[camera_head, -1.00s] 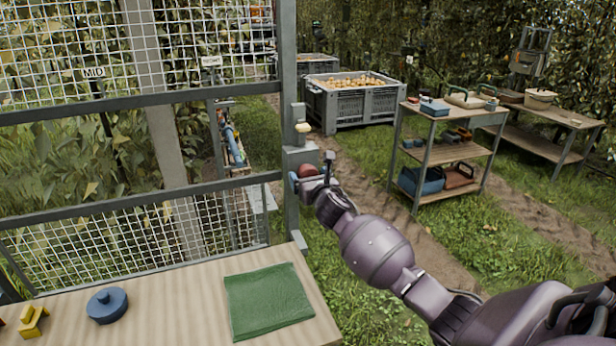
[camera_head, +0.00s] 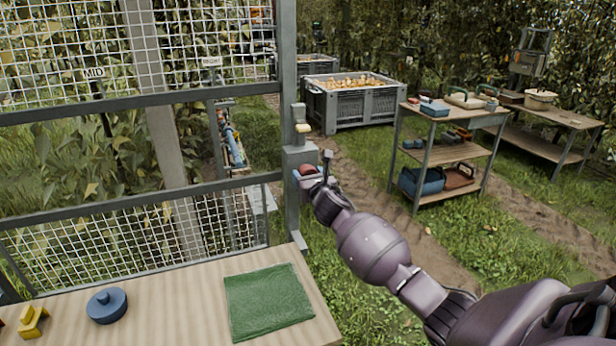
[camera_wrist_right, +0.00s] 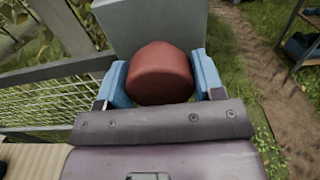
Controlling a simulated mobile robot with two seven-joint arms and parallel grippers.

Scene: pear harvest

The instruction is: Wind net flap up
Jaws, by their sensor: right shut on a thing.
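My right gripper (camera_wrist_right: 160,82) reaches a grey box (camera_head: 298,157) on the metal post. Its two blue fingers are closed on the sides of a round red knob (camera_wrist_right: 160,72) at the front of that box. The knob (camera_head: 307,169) shows small in the head view, partly hidden by the gripper. White wire netting fills the upper frame (camera_head: 60,50) and a lower framed panel (camera_head: 130,235), with an open band between them. A "MID" label (camera_head: 93,72) hangs on the upper net. My left gripper is not in view.
A wooden table (camera_head: 185,290) at the front holds a green cloth (camera_head: 268,300), a blue lidded pot (camera_head: 107,305) and a yellow piece (camera_head: 32,321). A grey crate of pears (camera_head: 358,105) and a shelf cart (camera_head: 450,153) stand behind.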

